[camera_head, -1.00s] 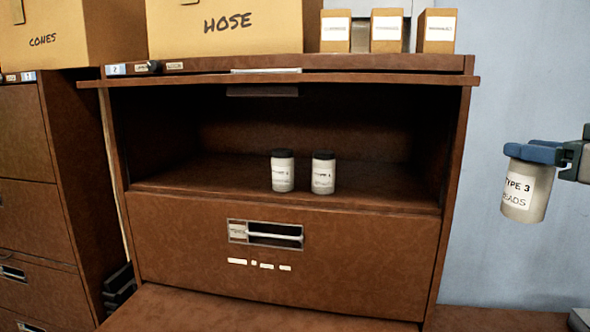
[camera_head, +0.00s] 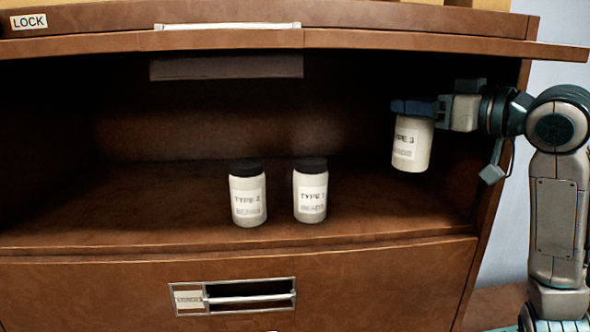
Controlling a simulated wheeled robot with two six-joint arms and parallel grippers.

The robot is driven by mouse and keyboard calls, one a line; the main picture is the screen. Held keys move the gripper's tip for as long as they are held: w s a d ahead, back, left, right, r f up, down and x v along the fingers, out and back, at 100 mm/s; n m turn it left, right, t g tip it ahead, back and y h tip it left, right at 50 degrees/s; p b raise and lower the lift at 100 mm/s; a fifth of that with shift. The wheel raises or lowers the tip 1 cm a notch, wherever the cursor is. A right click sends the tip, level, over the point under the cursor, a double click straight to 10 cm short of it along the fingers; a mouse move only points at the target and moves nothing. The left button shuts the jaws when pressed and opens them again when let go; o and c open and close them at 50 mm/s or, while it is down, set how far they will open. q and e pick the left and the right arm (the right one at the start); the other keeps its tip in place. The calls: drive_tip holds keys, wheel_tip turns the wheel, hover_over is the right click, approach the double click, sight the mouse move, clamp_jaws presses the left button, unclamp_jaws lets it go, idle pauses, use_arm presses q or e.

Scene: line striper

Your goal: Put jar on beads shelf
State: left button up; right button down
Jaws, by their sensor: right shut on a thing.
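My right gripper (camera_head: 412,107) is shut on the top of a white jar (camera_head: 412,146) labelled TYPE 3. It holds the jar upright in front of the right part of the open shelf (camera_head: 150,210), above the shelf board's level. My left gripper is not in view.
The raised shelf door (camera_head: 400,40) juts out above the opening. The right side wall (camera_head: 497,180) is close to my right arm. A drawer (camera_head: 100,290) with a metal handle lies below. Shelf room is free left of the jars and at the right.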

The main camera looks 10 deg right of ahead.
sight(426, 168)
drive_tip(key=shift+f, duration=0.75)
wheel_tip(426, 168, down, 4)
drive_tip(key=shift+r+p, duration=0.15)
drive_tip(key=shift+p, duration=0.25)
drive_tip(key=shift+f, duration=0.45)
drive_tip(key=shift+f+p, duration=0.3)
drive_tip(key=shift+f, duration=1.3)
drive_tip(key=shift+s+f, duration=0.1)
drive_tip(key=shift+f, duration=0.2)
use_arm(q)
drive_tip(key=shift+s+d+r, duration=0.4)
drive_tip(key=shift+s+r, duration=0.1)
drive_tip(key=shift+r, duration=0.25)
use_arm(e)
drive_tip(key=c, duration=0.6)
unclamp_jaws()
drive_tip(key=shift+f, duration=0.15)
drive_tip(key=shift+c, duration=0.2)
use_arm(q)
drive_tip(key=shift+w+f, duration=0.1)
use_arm(e)
drive_tip(key=shift+o, duration=0.2)
